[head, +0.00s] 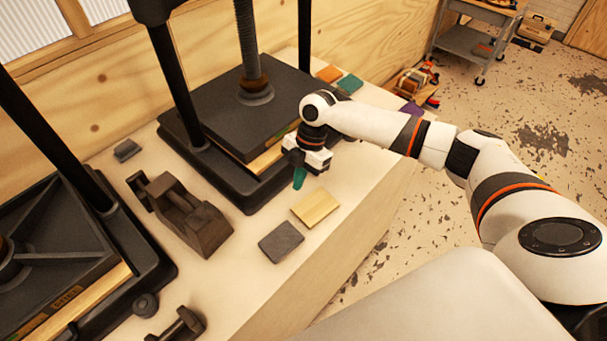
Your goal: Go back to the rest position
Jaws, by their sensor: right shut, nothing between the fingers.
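My right arm reaches in from the right side of the head view. My right gripper (299,176) hangs pointing down above the pale bench, in front of the far press. Its fingers look green and are shut with nothing between them. My left gripper is not in view. No foil roll can be made out for certain.
The bench (345,210) carries a far black press (225,105) and a near press (60,250). A dark dispenser-like tool (190,215), a grey block (281,242) and a yellow block (315,207) lie on it. A grey cart (470,45) stands behind on open floor.

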